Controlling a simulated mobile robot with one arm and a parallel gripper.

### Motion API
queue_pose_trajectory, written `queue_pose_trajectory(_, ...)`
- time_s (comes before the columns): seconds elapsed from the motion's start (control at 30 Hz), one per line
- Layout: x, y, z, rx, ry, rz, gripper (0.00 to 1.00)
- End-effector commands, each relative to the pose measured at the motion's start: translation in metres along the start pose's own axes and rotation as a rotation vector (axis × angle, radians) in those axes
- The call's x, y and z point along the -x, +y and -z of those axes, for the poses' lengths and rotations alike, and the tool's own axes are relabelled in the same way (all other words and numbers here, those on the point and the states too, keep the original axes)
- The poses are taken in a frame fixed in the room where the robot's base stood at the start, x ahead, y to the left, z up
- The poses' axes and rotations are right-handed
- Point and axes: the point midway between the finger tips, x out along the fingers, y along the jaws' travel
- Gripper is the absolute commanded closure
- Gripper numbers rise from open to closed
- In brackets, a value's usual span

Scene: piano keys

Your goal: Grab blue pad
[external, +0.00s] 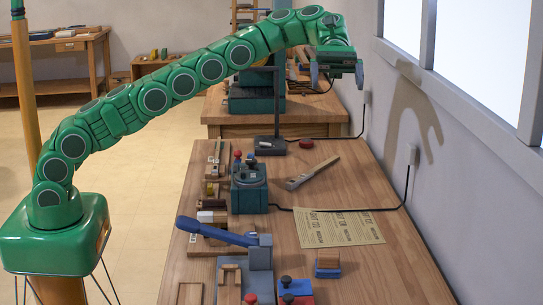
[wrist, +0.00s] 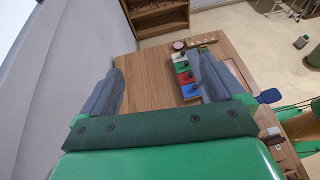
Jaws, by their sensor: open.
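The blue pad (external: 296,288) is a small blue block with a dark knob, at the bottom edge of the external view on the near part of the wooden table. In the wrist view the blue pad (wrist: 190,90) ends a row of coloured pads, beside the right finger and partly hidden by it. My gripper (external: 337,76) is open and empty, high in the air over the far end of the table, well away from the pad. Its two grey fingers (wrist: 160,68) spread wide in the wrist view.
A red pad (external: 300,300) adjoins the blue one. A wood-and-blue block (external: 328,264) lies close by. A blue-handled lever device (external: 259,252) stands to the left. Paper sheets (external: 338,228) and a teal box (external: 249,190) lie farther back. The wall (external: 440,170) borders the right side.

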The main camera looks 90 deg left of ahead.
Motion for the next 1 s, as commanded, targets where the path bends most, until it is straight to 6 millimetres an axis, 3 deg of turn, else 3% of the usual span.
queue_pose_trajectory(0.57, -0.011, -0.005, 0.018, -0.002, -0.007, 0.011, 0.04)
queue_pose_trajectory(1.0, -0.023, -0.004, 0.044, -0.002, -0.007, 0.012, 0.04)
